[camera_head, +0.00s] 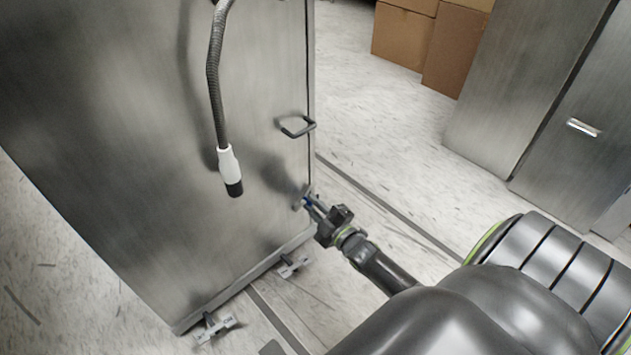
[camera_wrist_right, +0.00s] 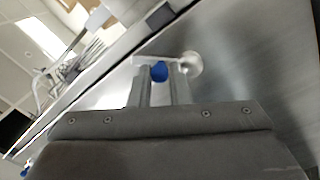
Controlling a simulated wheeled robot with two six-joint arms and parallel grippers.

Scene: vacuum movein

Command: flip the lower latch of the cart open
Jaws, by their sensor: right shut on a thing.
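The metal cart (camera_head: 130,140) stands at the left in the head view, with its brushed steel face toward me. The lower latch is at the cart's right edge, low down; in the right wrist view the latch (camera_wrist_right: 191,64) is a pale bar with a round end and a blue part (camera_wrist_right: 159,71). My right gripper (camera_head: 308,202) is at this latch. In the right wrist view its two fingers are close around the blue part, shut on it. The fingers cover part of the latch. My left gripper is not in view.
A handle (camera_head: 297,126) sticks out of the cart's face above the latch. A flexible hose (camera_head: 215,80) with a white end hangs before the cart. Feet (camera_head: 213,327) show at the cart's base. Cardboard boxes (camera_head: 405,35) and steel cabinets (camera_head: 525,85) stand behind. Floor between is clear.

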